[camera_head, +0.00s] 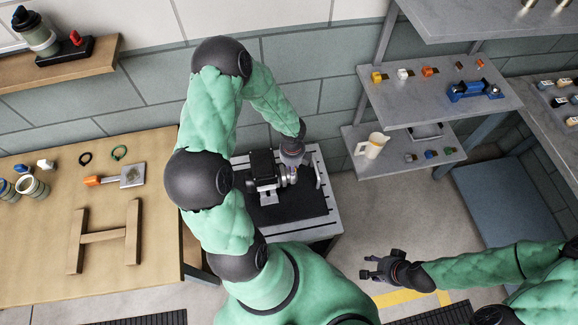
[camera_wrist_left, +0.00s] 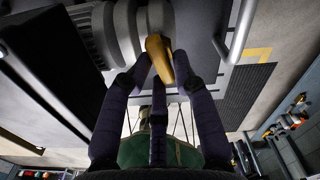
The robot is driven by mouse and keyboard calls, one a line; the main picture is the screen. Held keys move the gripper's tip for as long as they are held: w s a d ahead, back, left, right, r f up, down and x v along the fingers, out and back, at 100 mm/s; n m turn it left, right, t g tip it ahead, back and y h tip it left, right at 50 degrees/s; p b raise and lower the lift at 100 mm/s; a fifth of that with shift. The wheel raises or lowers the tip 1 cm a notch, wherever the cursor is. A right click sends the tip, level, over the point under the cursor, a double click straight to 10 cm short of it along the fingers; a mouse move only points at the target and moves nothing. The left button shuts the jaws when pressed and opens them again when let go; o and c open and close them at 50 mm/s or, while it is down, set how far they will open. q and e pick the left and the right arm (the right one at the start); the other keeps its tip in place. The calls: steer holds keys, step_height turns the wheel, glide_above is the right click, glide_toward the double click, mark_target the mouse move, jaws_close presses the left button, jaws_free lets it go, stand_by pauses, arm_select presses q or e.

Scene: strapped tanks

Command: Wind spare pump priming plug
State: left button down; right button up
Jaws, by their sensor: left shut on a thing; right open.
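The pump (camera_head: 265,188), grey with a dark block, stands on a black mat (camera_head: 300,213) on a small metal bench. In the left wrist view its grey rounded housing (camera_wrist_left: 124,28) fills the top. A yellow piece (camera_wrist_left: 158,52), seemingly the priming plug, sits against this housing. My left gripper (camera_wrist_left: 160,80) is shut on the yellow piece, its dark purple fingers around it. In the head view my left gripper (camera_head: 291,158) is at the pump's right end and hides the plug. My right gripper (camera_head: 375,268) is open and empty over the floor, apart from the bench.
A wooden table (camera_head: 60,255) at left carries a wooden H-shaped frame, rings, jars and an orange-handled tool. Grey shelves (camera_head: 440,95) at right hold small coloured parts, a blue device and a white jug (camera_head: 372,146). Floor between bench and shelves is clear.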

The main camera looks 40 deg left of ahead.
arm_select(q)
steer(key=shift+s+d+f, duration=0.25)
steer(key=shift+s+f, duration=0.15)
steer(key=shift+s, duration=0.15)
steer(key=shift+m+p, duration=0.4)
steer(key=shift+p, duration=0.05)
steer(key=c, duration=1)
jaws_free()
steer(key=shift+o, duration=0.6)
steer(key=shift+w+a, duration=0.2)
steer(key=shift+w, duration=0.05)
steer(key=shift+r, duration=0.1)
steer(key=shift+w, duration=0.15)
steer(key=shift+a+r, duration=0.1)
steer(key=shift+r, duration=0.15)
step_height(320, 180, up, 12)
steer(key=shift+f, duration=0.25)
steer(key=shift+c, duration=0.3)
